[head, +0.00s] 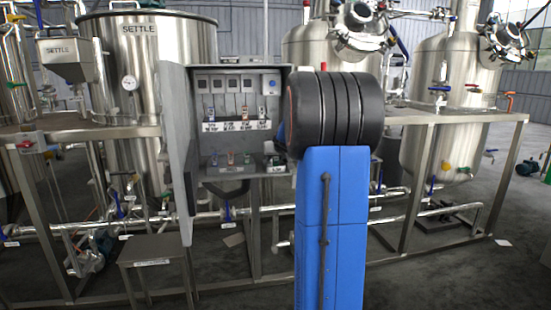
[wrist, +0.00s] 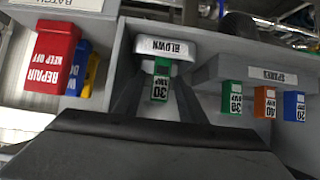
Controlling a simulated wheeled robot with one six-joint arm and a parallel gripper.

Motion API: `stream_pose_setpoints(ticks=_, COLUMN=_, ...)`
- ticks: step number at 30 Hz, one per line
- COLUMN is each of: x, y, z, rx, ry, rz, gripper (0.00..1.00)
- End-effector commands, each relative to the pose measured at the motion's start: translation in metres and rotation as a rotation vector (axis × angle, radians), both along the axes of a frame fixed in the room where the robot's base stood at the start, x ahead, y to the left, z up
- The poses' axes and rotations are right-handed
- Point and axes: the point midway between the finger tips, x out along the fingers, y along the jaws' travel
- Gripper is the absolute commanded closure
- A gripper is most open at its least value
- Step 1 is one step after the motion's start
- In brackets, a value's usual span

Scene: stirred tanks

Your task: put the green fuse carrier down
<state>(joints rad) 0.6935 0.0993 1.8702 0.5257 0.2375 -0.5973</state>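A green fuse carrier (wrist: 160,86) marked 30 AMP is at the white holder labelled BLOWN (wrist: 166,48) in the wrist view, whose lettering appears upside down. My gripper (wrist: 160,78) reaches up to it, with one dark finger on each side. A narrow gap seems to show between the carrier and each finger, so the gripper looks open around it. The carrier's far end is hidden by the holder. In the head view the BLOWN place (head: 277,169) is at the cabinet's lower right, and my wrist hides most of the gripper.
Green (wrist: 232,97), orange (wrist: 264,101) and blue (wrist: 294,105) carriers hang at the SPARES label (wrist: 272,76). Red (wrist: 50,60) and blue tags are at the wrist view's left. The cabinet's open door (head: 181,150) stands left. A low stool (head: 152,250) and steel tanks (head: 150,75) surround it.

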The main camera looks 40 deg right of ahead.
Motion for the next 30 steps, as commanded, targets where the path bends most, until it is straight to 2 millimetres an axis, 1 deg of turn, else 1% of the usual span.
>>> stream_pose_setpoints(ticks=8, x=0.0, y=0.0, z=0.003, rx=-0.001, ry=-0.001, rz=0.0, gripper=0.63)
stream_pose_setpoints(ticks=11, x=-0.006, y=0.003, z=0.008, rx=-0.002, ry=-0.001, rz=0.0, gripper=0.63)
stream_pose_setpoints(ticks=14, x=-0.015, y=0.009, z=0.016, rx=-0.001, ry=-0.002, rz=0.0, gripper=0.63)
stream_pose_setpoints(ticks=24, x=-0.057, y=0.035, z=0.05, rx=-0.003, ry=-0.002, rz=0.0, gripper=0.63)
stream_pose_setpoints(ticks=30, x=-0.076, y=0.046, z=0.064, rx=-0.001, ry=-0.002, rz=-0.001, gripper=0.63)
